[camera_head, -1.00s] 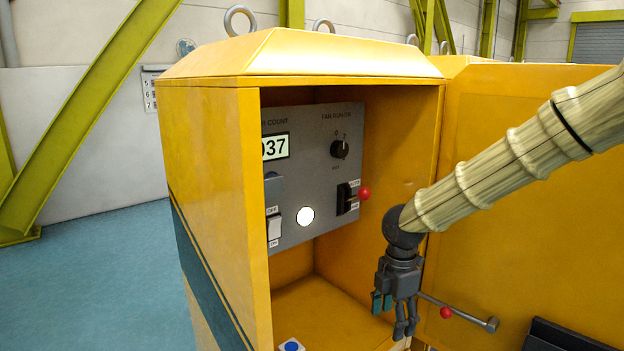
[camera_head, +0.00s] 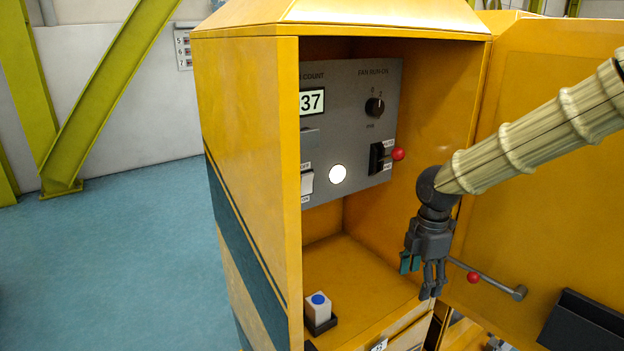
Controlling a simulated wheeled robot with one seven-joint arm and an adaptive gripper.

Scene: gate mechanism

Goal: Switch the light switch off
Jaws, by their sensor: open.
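The light switch appears to be the white rocker (camera_head: 307,183) at the lower left of the grey panel (camera_head: 350,90), inside the yellow cabinet. Small labels sit above and below it, and the cabinet's left wall partly cuts off that side of the panel. A round white lamp (camera_head: 338,173) to its right looks lit. My gripper (camera_head: 422,275) is open and empty. It points down at the right side of the cabinet opening, in front of the panel, lower than and right of the rocker, and apart from it.
A black lever with a red knob (camera_head: 398,154) and a dial (camera_head: 375,107) are on the panel. A white block with a blue button (camera_head: 318,308) stands on the cabinet floor.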

